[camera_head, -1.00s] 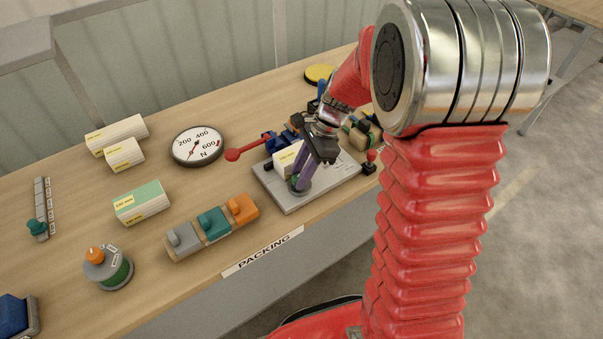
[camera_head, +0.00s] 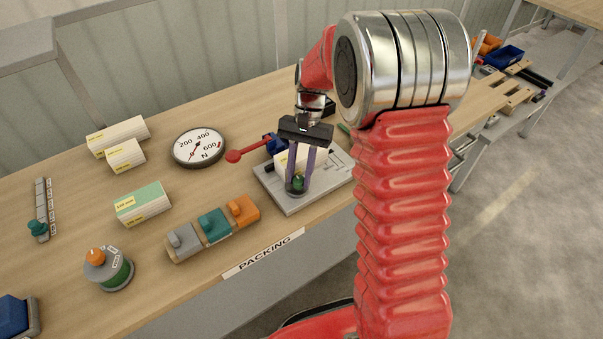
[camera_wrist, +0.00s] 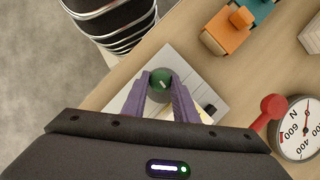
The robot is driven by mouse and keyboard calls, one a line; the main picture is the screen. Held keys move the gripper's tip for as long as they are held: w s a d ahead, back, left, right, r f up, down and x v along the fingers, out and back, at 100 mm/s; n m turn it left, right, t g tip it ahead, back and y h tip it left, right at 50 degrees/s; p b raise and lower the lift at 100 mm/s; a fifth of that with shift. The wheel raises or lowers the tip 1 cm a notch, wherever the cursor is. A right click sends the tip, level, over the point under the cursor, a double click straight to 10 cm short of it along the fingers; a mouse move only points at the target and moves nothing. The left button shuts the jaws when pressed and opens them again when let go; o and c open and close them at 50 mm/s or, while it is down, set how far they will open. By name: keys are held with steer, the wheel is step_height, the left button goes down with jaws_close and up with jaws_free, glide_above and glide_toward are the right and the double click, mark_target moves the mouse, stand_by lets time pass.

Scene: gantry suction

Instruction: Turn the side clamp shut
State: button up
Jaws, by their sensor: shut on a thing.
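A green knob (camera_head: 298,183) with a white mark on top sits on a round grey base at the near side of a light grey plate (camera_head: 290,206). The knob also shows in the wrist view (camera_wrist: 160,78). My gripper (camera_head: 297,187) points down, its purple fingers on either side of the knob and shut on it. A red ball-ended lever (camera_head: 234,156) runs to a blue body (camera_head: 276,144) at the plate's far left. A pale block (camera_head: 282,160) on the plate is partly hidden behind my fingers. I cannot tell whether the clamp touches the block.
A round dial (camera_head: 198,147) stands left of the lever. A tray of grey, teal and orange pieces (camera_head: 214,237) lies left of the plate. Pale blocks (camera_head: 143,203) and a round orange-topped device (camera_head: 108,268) are farther left. My arm hides the right part of the bench.

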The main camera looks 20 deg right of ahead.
steer(key=shift+w+n+h, duration=0.25)
steer(key=shift+n+h, duration=0.05)
steer(key=shift+n, duration=0.5)
steer(key=shift+r, duration=0.1)
steer(key=o, duration=1.1)
steer(key=shift+s, duration=0.1)
steer(key=shift+c, duration=0.2)
steer(key=v, duration=1.3)
steer(key=shift+w+r, duration=0.2)
steer(key=shift+w, duration=0.05)
steer(key=shift+w, duration=0.1)
